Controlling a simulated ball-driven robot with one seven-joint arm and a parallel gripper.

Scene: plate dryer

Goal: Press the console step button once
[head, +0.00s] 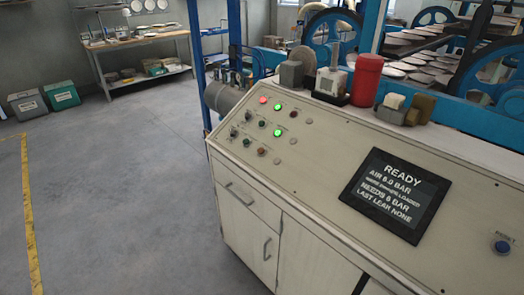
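The console (323,150) is a beige cabinet with a sloped top. A cluster of small buttons, lamps and switches sits at its left end. There a red lamp (263,100) and two green lamps, an upper one (278,105) and a lower one (278,133), are lit. A blue button (502,247) stands alone at the lower right, under a small label too blurred to read surely. I cannot tell which control is the step button. The black screen (395,195) reads "READY", "AIR 6.0 BAR", "NEEDS 6 BAR" and "LAST LEAK NONE"; one line is unclear. My gripper is not in view.
A red cylinder (366,80), a small white device (331,80) and tan blocks (421,108) stand along the console's back edge. Blue machinery (448,107) with wheels and plates is behind. Open concrete floor (120,180) lies left, with a workbench (137,42) farther back.

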